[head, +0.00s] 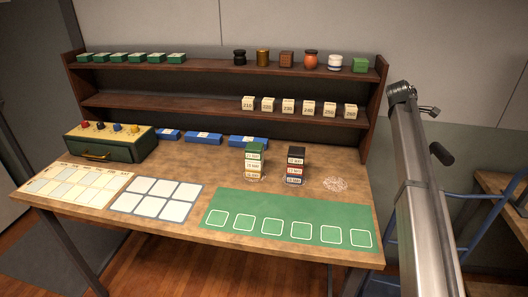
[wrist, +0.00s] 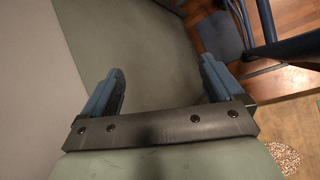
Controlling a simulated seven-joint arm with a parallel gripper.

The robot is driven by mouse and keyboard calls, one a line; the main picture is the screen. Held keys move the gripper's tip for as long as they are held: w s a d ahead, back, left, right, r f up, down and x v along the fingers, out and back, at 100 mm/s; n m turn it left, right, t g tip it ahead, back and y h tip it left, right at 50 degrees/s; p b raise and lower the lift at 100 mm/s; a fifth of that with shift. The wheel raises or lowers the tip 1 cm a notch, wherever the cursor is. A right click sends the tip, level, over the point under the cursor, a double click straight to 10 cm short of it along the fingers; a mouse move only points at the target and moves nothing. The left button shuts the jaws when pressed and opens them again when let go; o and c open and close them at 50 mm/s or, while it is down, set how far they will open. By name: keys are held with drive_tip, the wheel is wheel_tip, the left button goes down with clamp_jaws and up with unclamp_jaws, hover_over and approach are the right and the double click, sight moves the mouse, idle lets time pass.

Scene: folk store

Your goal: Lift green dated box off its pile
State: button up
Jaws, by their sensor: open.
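In the head view two short piles of boxes stand side by side on the wooden table. The left pile has a green dated box (head: 254,156) on top, with lighter boxes under it. The right pile has a black-topped box (head: 296,152) on top, with a red and a blue one lower down. In the wrist view my gripper (wrist: 162,85) has its two blue fingers wide apart with nothing between them. It is away from both piles, and neither pile shows in the wrist view. My gripper is not visible in the head view.
A green mat (head: 290,222) with white squares lies at the table's front. A white-squared card (head: 158,197) and a calendar-like sheet (head: 75,185) lie to its left. A green drawer box (head: 110,146) stands at the left. Shelves (head: 225,102) with small items rise behind.

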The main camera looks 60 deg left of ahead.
drive_tip(key=s+a+f+n+g, duration=0.1)
drive_tip(key=s+a+f+g, duration=0.25)
drive_tip(key=s, duration=0.25)
wheel_tip(320, 180, up, 9)
drive_tip(key=n+g+y, duration=0.3)
drive_tip(key=n+g, duration=0.1)
hover_over(254, 146)
drive_tip(key=shift+t, duration=0.25)
drive_tip(key=f, duration=0.8)
drive_tip(key=shift+w+d+f, duration=0.25)
drive_tip(key=shift+f, duration=0.1)
drive_tip(key=shift+s+a+f, duration=0.1)
drive_tip(key=shift+a+f, duration=0.05)
drive_tip(key=shift+f, duration=1.2)
drive_tip(key=shift+s+a+f, duration=0.1)
drive_tip(key=shift+f, duration=1.25)
drive_tip(key=c, duration=1.1)
